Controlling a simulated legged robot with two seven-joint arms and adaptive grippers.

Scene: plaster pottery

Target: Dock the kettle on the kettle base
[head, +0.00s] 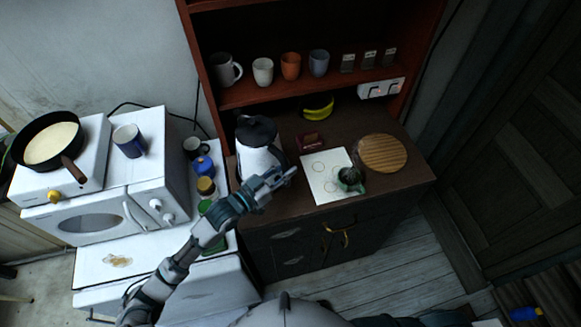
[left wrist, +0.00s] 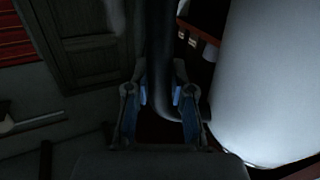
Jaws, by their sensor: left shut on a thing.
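The white kettle (head: 262,163) with a black lid stands upright at the left end of the dark brown cabinet top. It fills the right of the left wrist view as a large pale body (left wrist: 270,80). My left gripper (head: 277,180) is at the kettle's front right side. In the wrist view its fingers (left wrist: 160,95) are shut on the black kettle handle (left wrist: 160,50). I cannot make out the kettle base; the kettle and gripper hide the surface there. Whether the kettle's bottom is lifted is unclear. My right gripper is not in view.
A white sheet (head: 322,169) with a green cup (head: 351,181) and a round wooden board (head: 383,153) lie right of the kettle. A dark red box (head: 311,141) and yellow bananas (head: 318,107) are behind. Mugs stand on the shelf (head: 260,92).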

